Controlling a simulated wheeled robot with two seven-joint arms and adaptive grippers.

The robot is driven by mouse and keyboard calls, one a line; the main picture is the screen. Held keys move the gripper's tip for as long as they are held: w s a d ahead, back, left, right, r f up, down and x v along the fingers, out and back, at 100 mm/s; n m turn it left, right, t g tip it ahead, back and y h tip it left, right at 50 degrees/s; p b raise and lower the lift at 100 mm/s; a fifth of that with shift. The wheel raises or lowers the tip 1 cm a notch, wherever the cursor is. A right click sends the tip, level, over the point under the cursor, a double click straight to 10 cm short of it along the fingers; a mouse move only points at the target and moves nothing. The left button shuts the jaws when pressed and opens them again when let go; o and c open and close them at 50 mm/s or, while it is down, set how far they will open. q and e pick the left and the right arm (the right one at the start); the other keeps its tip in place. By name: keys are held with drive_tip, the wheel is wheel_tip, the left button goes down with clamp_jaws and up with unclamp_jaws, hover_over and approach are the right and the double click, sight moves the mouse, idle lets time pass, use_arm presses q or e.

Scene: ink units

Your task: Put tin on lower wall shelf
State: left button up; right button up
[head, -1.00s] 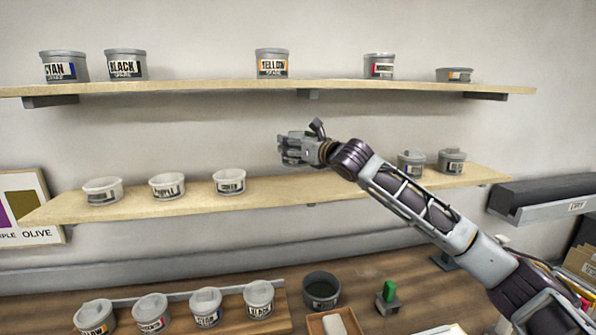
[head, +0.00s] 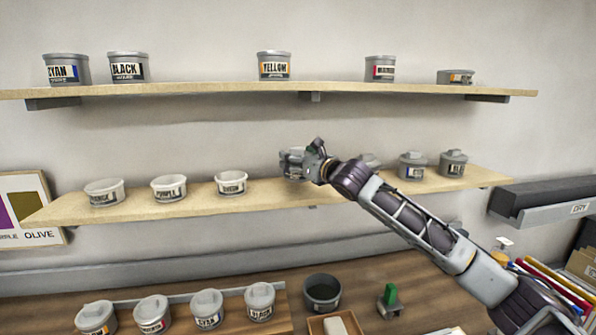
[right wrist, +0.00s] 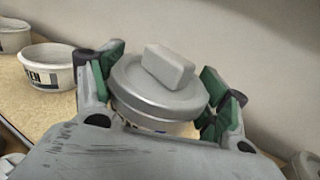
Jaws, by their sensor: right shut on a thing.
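My right gripper (head: 296,163) is shut on a grey tin, whose round lid with a block-shaped knob (right wrist: 160,88) shows between the green-padded fingers in the right wrist view. In the head view the tin is mostly hidden by the gripper. It is low over the middle of the lower wall shelf (head: 130,208), in the gap right of the white tub marked green (head: 231,184). I cannot tell whether its base touches the board. My left gripper is not in view.
White tubs (head: 169,188) stand left on the lower shelf; that nearest the held tin also shows in the right wrist view (right wrist: 47,68). Lidded tins (head: 412,167) stand to the right, one partly behind my arm. The upper shelf (head: 200,91) holds several tins above.

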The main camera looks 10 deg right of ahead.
drive_tip(key=shift+f, duration=1.85)
drive_tip(key=o, duration=1.4)
drive_tip(key=shift+s+f, duration=0.1)
drive_tip(key=shift+f, duration=0.05)
drive_tip(key=b+v, duration=0.2)
drive_tip(key=v, duration=1)
